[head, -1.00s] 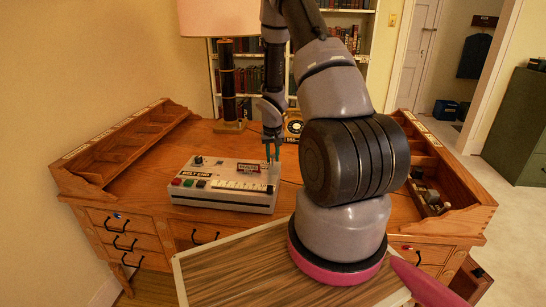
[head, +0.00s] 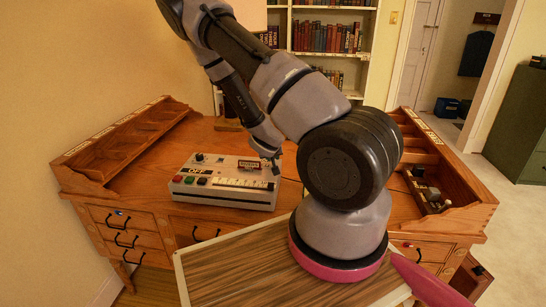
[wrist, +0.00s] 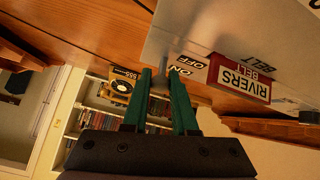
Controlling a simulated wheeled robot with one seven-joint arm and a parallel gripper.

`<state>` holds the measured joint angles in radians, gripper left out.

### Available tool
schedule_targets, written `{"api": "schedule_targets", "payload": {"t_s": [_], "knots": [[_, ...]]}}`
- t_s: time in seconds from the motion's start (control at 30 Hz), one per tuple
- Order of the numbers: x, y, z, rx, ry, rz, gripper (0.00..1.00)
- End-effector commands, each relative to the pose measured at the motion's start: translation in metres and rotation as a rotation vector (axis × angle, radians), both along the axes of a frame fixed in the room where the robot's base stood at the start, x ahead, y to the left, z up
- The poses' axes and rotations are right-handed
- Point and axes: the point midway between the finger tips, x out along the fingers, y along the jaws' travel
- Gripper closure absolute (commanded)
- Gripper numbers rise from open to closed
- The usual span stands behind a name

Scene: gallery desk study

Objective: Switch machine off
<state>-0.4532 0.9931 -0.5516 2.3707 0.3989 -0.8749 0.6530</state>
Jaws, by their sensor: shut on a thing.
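The machine (head: 225,202) is a pale grey box on the desk, with several coloured buttons and a row of white keys. My gripper (head: 275,163) is at the machine's right end. In the wrist view the green fingers of my gripper (wrist: 164,82) are shut on a small grey switch lever (wrist: 159,82) beside the ON and OFF labels.
The wooden desk (head: 130,180) has raised compartments (head: 130,135) at left and at right. A yellow device with a dial (wrist: 120,87) stands beyond my fingers in the wrist view. A bookcase (head: 330,45) is behind. My arm hides part of the desk's right side.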

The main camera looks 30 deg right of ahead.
Motion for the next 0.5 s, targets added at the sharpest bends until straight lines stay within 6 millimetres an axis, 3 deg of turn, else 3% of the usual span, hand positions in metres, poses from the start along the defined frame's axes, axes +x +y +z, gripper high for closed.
{"api": "schedule_targets", "payload": {"t_s": [0.5], "knots": [[-0.0038, 0.0021, -0.0034, -0.037, -0.056, -0.002, 1.00]]}}
